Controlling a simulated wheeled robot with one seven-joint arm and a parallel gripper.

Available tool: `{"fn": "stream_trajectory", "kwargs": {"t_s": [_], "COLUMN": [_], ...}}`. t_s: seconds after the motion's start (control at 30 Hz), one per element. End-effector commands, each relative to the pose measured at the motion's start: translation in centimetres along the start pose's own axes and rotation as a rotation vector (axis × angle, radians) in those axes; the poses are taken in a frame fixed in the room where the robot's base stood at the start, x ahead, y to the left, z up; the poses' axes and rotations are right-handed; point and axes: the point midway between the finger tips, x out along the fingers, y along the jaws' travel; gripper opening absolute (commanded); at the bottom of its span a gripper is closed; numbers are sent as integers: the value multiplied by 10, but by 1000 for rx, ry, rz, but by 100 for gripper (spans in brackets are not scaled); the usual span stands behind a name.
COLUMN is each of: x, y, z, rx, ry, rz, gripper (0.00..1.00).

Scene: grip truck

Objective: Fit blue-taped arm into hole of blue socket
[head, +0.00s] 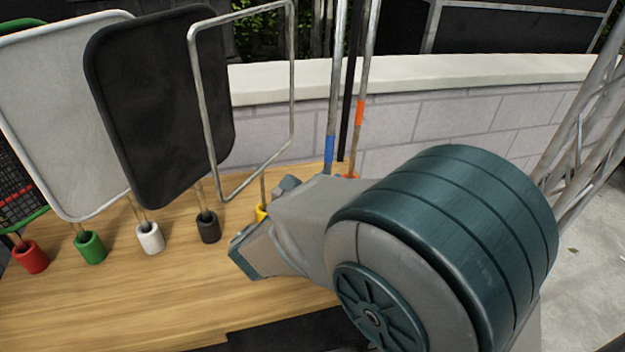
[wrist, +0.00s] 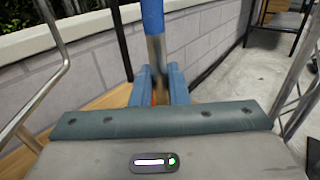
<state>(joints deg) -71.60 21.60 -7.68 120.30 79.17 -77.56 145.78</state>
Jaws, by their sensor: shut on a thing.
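The blue-taped arm is a thin metal pole with a band of blue tape (head: 330,150), standing near upright at the back of the wooden top in the head view. In the wrist view its blue tape (wrist: 153,15) is at the top, and the bare pole runs down between the fingers. My gripper (wrist: 158,75) is shut on the pole below the tape. In the head view my wrist hides the fingers and the pole's lower end. I cannot make out the blue socket in either view.
Red (head: 31,257), green (head: 90,247), white (head: 150,238), black (head: 208,227) and yellow (head: 262,212) sockets line the wooden top (head: 150,300). Panels and a wire frame (head: 292,80) rise above them. An orange-taped pole (head: 360,112) stands close right. A block wall (head: 450,115) is behind.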

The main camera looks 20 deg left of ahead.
Motion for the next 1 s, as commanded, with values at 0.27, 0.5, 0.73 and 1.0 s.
{"fn": "stream_trajectory", "kwargs": {"t_s": [0.27, 0.5, 0.73, 1.0], "x": [0, -1, -27, -89], "y": [0, 0, 2, 2], "z": [-1, -2, 0, 1], "rx": [1, -1, -3, -3], "ry": [-1, 1, 2, 0], "rz": [0, 0, 5, 5], "gripper": [40, 40, 40, 40]}}
